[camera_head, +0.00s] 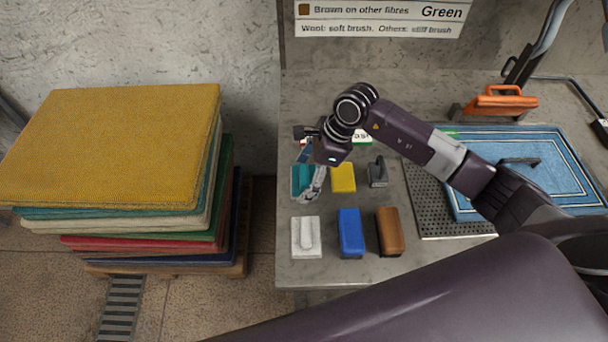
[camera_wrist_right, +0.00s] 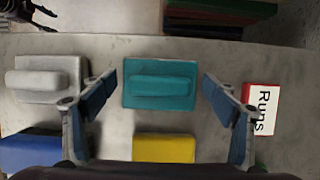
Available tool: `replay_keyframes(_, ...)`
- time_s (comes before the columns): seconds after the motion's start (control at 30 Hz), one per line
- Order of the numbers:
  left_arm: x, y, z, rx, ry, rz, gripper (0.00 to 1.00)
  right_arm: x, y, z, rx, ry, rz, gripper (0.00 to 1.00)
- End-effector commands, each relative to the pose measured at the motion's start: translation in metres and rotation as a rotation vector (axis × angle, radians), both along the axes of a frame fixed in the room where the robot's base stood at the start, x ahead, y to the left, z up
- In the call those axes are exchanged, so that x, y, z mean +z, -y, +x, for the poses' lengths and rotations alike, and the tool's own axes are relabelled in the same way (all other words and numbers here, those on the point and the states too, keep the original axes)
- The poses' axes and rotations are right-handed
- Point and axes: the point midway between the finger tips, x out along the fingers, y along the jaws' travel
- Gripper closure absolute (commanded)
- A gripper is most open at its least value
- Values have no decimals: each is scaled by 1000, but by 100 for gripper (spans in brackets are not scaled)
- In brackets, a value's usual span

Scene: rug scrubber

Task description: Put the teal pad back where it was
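The teal pad (camera_head: 303,180) is a flat block with a raised grip along its top. It lies on the grey table near the left edge, partly hidden by my right gripper (camera_head: 314,172) in the head view. In the right wrist view the teal pad (camera_wrist_right: 160,85) lies between the fingers of my right gripper (camera_wrist_right: 162,92), with clear gaps on both sides. The right gripper is open and holds nothing. The head view does not show my left gripper. A dark jointed shape in the wrist view's upper left corner may be it, too unclear to read.
A white pad (camera_head: 306,237), blue block (camera_head: 350,233), brown block (camera_head: 389,231), yellow block (camera_head: 343,178) and grey tool (camera_head: 377,172) stand close by. A "Rugs" sign (camera_wrist_right: 261,108) is beside the right finger. A rug stack (camera_head: 110,150) stands left; a blue rug (camera_head: 560,160) lies right.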

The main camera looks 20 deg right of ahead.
Motion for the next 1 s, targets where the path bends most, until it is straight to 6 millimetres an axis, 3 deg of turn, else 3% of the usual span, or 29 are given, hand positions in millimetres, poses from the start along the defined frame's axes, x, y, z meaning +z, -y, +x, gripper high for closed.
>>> replay_keyframes(0.47, 1, -1, -1, 0, -2, 1, 57, 7, 2, 0, 0, 2, -1, 11)
replay_keyframes(1.0, -25, -2, -1, 1, -3, 2, 57, 101, 40, -11, 0, 3, -1, 11)
